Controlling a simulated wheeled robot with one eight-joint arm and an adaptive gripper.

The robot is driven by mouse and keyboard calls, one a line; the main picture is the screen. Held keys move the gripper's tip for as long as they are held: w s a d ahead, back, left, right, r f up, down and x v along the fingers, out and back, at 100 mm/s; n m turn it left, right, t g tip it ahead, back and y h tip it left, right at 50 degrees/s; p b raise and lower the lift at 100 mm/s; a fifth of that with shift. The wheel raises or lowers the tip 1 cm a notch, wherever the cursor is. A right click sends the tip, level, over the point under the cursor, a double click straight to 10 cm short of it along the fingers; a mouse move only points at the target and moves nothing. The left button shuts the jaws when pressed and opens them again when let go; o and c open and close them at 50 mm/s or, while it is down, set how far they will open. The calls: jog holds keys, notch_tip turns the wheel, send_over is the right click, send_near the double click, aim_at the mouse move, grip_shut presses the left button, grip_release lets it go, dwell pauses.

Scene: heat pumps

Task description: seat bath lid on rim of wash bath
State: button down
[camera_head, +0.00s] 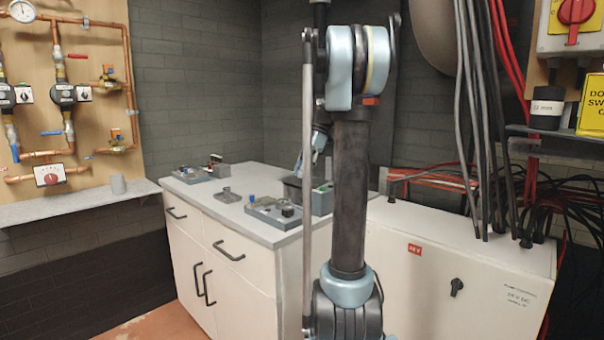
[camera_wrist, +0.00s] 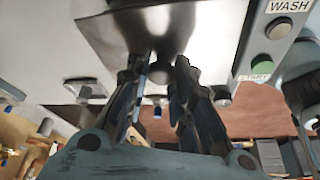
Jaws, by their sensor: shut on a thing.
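The bath lid (camera_wrist: 200,30) is a shiny metal plate at the top of the wrist view. My gripper (camera_wrist: 160,75) has its dark fingers closed around the small knob on the lid. The wash bath unit (camera_wrist: 276,45), with a WASH label and a green button, is at the right, close beside the lid. In the head view the unit (camera_head: 322,201) stands at the bench's right end, with a dark box shape (camera_head: 292,190) beside it. My arm hides most of the gripper there. I cannot tell whether the lid touches the bath rim.
The white cabinet bench (camera_head: 235,235) also carries a grey tray with small parts (camera_head: 272,213), a small metal block (camera_head: 229,195) and another fixture (camera_head: 192,175) at the back. A white electrical cabinet (camera_head: 465,260) stands at the right, with hanging cables (camera_head: 470,120) above it.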

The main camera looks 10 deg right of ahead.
jog(key=shift+f, duration=0.45)
dwell(0.3)
jog(key=c, duration=1.3)
grip_release()
jog(key=v, duration=1.2)
jog(key=shift+f, duration=0.1)
